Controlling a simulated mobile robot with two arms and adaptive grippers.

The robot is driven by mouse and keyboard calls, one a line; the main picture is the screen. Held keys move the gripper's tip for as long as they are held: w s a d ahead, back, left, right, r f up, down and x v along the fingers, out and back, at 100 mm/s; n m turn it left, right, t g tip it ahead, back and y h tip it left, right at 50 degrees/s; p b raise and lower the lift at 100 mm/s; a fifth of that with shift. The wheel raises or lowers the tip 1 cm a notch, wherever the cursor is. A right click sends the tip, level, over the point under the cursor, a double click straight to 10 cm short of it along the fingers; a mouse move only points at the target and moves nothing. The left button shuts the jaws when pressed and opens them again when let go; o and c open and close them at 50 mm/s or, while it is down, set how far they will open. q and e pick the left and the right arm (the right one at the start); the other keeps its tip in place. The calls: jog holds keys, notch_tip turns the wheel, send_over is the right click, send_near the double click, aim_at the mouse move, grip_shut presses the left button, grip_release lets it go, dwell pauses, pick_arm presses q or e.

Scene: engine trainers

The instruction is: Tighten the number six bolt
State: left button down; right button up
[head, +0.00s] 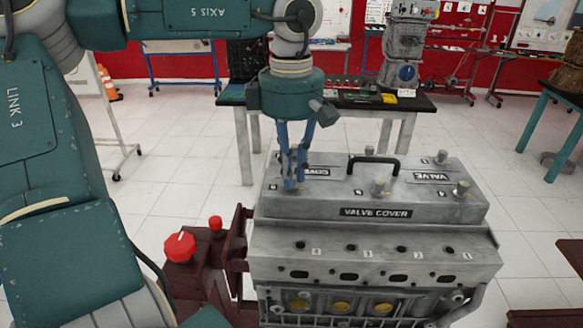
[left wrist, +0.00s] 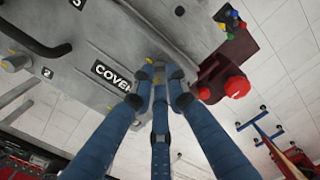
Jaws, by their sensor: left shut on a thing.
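The grey valve cover (head: 300,207) sits on top of the engine block, with a black handle and a "VALVE COVER" plate. Bolts stand up on it at the right front (head: 462,188), the middle front (head: 378,187) and the right back (head: 441,157). My left gripper (head: 293,180) points down at the cover's left end, its blue fingers closed around a bolt. In the left wrist view the fingers (left wrist: 158,84) meet on that bolt (left wrist: 158,66), which is mostly hidden. I cannot read the number beside it. My right gripper is not in view.
Red buttons (head: 180,247) on a dark red stand are left of the engine. A workbench (head: 405,103) with parts stands behind it. White tiled floor is open around the engine.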

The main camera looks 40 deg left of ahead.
pick_arm(q)
jog(key=m, duration=0.3)
jog(key=shift+r+m, duration=0.1)
jog(key=shift+m, duration=0.3)
jog(key=m+p, duration=0.1)
jog(key=m, duration=0.2)
jog(key=shift+m, duration=0.3)
jog(key=m, duration=0.4)
jog(key=shift+m+p, duration=0.4)
jog(key=shift+m, duration=1)
jog(key=c, duration=1.7)
grip_release()
